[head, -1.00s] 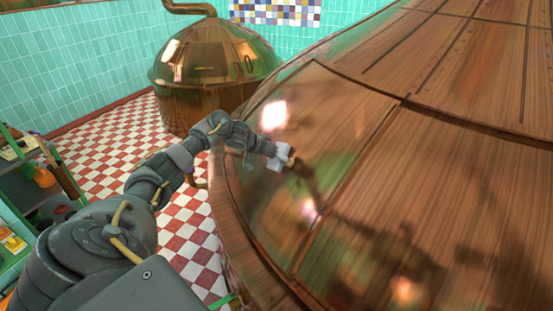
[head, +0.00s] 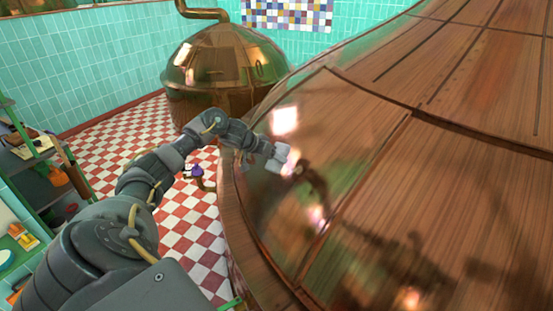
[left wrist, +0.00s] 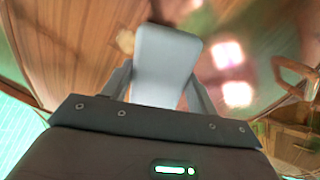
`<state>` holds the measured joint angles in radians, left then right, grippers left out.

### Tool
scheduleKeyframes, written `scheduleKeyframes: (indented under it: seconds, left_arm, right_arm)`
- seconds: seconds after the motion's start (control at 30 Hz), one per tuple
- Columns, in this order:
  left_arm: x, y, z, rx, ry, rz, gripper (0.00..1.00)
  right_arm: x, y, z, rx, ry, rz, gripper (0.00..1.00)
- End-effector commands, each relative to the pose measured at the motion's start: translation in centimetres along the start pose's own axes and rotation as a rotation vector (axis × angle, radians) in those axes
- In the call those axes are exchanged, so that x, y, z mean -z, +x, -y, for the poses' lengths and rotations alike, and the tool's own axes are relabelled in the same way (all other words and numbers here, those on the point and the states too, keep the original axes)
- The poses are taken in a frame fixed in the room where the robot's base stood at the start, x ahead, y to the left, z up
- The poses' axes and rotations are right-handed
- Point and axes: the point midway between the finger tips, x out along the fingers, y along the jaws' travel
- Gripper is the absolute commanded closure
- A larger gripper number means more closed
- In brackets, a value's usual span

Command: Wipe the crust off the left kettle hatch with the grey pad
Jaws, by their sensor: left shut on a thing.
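The large copper kettle (head: 480,170) fills the right of the head view, and its glossy hatch panel (head: 345,115) faces my left arm. My left gripper (head: 262,154) is shut on the grey pad (head: 278,157), which is at the hatch's left part. I cannot tell whether the pad touches the copper. In the left wrist view the pad (left wrist: 165,62) stands up between the two fingers. A small tan patch (left wrist: 125,40) shows just left of the pad's top; it may be crust. The pad hides the surface behind it. My right gripper is out of view.
A smaller copper kettle (head: 220,75) stands at the back. A green shelf (head: 45,180) with bottles and tools is at the left. A small purple thing (head: 196,171) shows beside my forearm, above the red and white floor (head: 190,225). Dark reflections blur the copper.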

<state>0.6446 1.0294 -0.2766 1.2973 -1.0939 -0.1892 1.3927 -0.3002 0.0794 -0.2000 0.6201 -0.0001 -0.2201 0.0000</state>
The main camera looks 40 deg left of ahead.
Motion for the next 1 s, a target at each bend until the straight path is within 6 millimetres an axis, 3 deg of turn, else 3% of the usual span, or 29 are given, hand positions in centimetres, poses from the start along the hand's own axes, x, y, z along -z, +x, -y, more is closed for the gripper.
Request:
scheduleKeyframes:
  seconds: [0.33,0.7,1.0]
  left_arm:
    - [0.0,-0.3,0.0,0.0,0.001,-0.001,0.6]
    - [0.0,-3.0,0.0,0.0,0.001,-0.001,0.6]
    - [0.0,-3.0,0.0,-0.001,0.0,-0.001,0.6]
  right_arm:
    - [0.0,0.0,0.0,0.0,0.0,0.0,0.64]
    - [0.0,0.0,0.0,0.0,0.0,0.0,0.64]
    - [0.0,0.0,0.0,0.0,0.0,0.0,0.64]
